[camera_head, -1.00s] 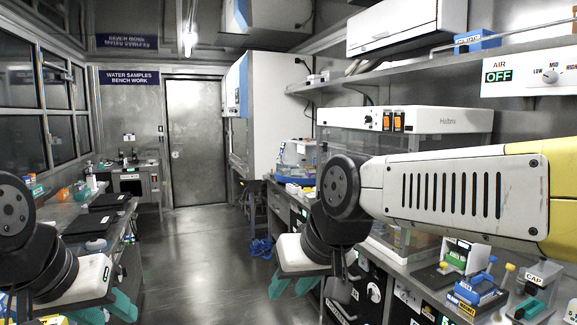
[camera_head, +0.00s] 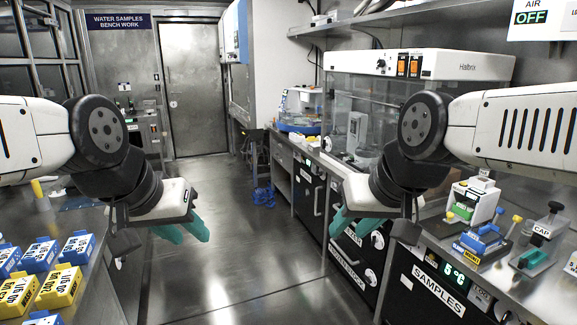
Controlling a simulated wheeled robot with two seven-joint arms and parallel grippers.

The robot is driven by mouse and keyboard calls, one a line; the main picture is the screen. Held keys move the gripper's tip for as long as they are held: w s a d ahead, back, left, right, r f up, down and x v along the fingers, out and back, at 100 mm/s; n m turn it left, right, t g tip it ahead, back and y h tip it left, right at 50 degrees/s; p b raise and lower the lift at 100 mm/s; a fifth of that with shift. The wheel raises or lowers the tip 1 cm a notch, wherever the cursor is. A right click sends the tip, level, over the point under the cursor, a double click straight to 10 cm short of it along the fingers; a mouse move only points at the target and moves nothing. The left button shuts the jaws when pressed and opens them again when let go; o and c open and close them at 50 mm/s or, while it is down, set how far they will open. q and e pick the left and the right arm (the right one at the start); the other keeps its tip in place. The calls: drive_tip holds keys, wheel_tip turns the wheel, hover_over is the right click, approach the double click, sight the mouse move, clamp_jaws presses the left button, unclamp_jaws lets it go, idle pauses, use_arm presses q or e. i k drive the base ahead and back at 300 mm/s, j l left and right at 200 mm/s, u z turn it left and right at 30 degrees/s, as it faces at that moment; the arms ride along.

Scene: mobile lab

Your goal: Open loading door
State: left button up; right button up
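A closed grey metal door (camera_head: 195,95) stands at the far end of the aisle. A clear-fronted cabinet (camera_head: 430,65) with a white top sits on the right bench. I cannot tell which of these is the loading door. My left gripper (camera_head: 182,231) has teal fingers, apart and empty, over the aisle floor at the left. My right gripper (camera_head: 352,225) also has teal fingers apart with nothing between them, in front of the right bench's dark cupboards. Neither gripper touches a door. My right arm hides part of the clear-fronted cabinet.
Blue and yellow labelled boxes (camera_head: 60,285) stand on the left bench. A blue device (camera_head: 482,240) and a green-based press (camera_head: 535,258) stand on the right bench. A blue crumpled item (camera_head: 262,197) lies by the right cupboards. The middle of the floor (camera_head: 235,250) is clear.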

sight(306, 114)
drive_tip(key=i, duration=4.2)
drive_tip(key=i+z, duration=0.15)
drive_tip(key=i, duration=0.35)
drive_tip(key=i+j+z, duration=0.1)
drive_tip(key=i, duration=0.35)
drive_tip(key=i+j+z, duration=0.15)
drive_tip(key=i, duration=0.35)
